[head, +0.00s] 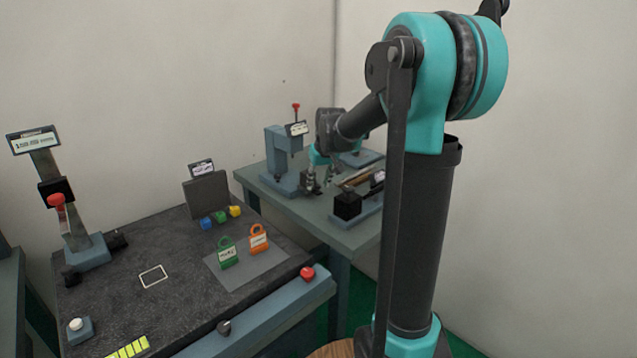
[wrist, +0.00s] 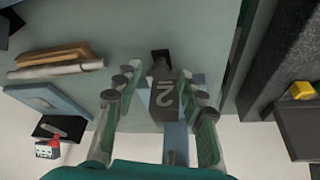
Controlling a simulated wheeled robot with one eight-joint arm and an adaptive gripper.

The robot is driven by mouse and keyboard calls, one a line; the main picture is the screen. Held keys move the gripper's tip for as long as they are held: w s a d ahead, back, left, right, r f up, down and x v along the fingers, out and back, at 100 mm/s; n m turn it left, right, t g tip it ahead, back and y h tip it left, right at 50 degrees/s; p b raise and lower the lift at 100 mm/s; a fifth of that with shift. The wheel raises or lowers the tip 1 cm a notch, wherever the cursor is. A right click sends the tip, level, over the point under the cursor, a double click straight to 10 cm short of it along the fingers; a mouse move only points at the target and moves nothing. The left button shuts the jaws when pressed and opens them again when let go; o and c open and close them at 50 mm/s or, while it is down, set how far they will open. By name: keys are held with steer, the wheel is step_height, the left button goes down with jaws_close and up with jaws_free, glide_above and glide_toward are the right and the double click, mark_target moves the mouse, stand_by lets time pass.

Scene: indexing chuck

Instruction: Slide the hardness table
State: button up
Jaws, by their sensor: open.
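A blue C-shaped stand (head: 276,150) with a red-topped rod and a small label stands on the far grey-green table; it looks like the hardness tester. My gripper (head: 322,180) is low at its right side, pointing down. In the wrist view a dark block (wrist: 164,95) marked with an inverted 2 lies between the fingers of my open gripper (wrist: 165,84). A pale blue strip (wrist: 175,146) runs below it in the picture. I cannot tell whether the fingers touch the block. In the head view my gripper and arm partly hide this spot.
A black block (head: 347,205) and rods (wrist: 60,62) lie beside my gripper on the grey-green table (head: 318,218). The nearer dark bench (head: 190,275) holds coloured cubes (head: 220,217), a green tag (head: 227,254), an orange tag (head: 258,240) and a display stand (head: 70,215). A gap separates the tables.

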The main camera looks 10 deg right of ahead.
steer(key=shift+f, duration=0.2)
jaws_close()
steer(key=shift+w, duration=0.1)
